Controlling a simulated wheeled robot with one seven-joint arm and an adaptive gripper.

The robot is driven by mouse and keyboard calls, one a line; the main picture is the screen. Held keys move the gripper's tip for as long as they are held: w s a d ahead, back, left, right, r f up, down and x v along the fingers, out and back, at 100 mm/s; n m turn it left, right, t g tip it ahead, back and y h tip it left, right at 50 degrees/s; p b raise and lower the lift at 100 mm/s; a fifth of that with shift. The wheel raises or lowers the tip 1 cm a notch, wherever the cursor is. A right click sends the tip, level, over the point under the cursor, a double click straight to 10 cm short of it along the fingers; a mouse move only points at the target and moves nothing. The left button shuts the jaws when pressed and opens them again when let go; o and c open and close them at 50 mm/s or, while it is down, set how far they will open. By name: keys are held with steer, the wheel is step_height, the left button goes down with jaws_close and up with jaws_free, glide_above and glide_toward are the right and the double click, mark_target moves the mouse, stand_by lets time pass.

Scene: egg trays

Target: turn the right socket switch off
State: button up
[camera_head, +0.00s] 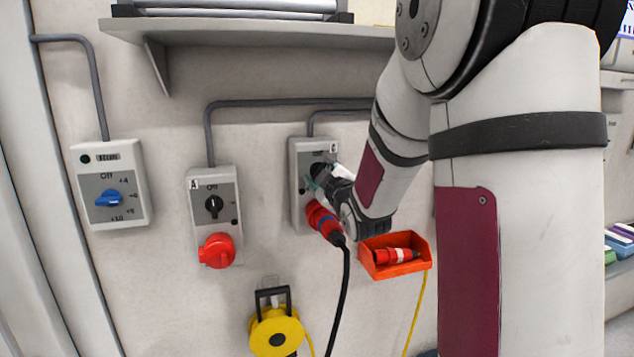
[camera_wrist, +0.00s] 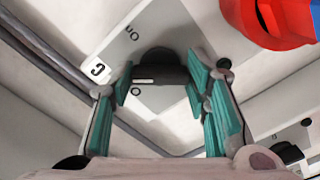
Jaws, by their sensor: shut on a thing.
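The right socket box (camera_head: 298,160) is a light grey unit on the wall with a grey face plate. My gripper (camera_head: 317,180) is at its upper part and partly hides it. In the wrist view, the teal fingers of my gripper (camera_wrist: 158,80) are shut on the black switch knob (camera_wrist: 160,60), one on each side. The knob has a white mark, and lettering shows on the plate above and below it. A red and blue plug (camera_head: 323,221) sits in the socket below the knob, with a black cable hanging down; it also shows in the wrist view (camera_wrist: 285,18).
The left socket box (camera_head: 229,190) has a black knob and red socket cover. A box with a blue knob (camera_head: 109,198) is further left. An orange bin (camera_head: 414,267) holding a red plug is below right. A yellow reel (camera_head: 277,331) hangs below; a shelf (camera_head: 255,32) runs above.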

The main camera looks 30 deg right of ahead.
steer(key=n+b, duration=0.4)
steer(key=shift+w+f+n, duration=0.1)
steer(key=shift+f+n, duration=0.05)
steer(key=shift+n, duration=0.15)
steer(key=n+b, duration=0.3)
steer(key=shift+b, duration=0.4)
steer(key=shift+n, duration=0.4)
steer(key=o, duration=1.2)
steer(key=shift+c, duration=0.2)
steer(key=shift+s, duration=0.2)
steer(key=v, duration=1.1)
steer(key=shift+s+a, duration=0.2)
steer(key=shift+s, duration=0.15)
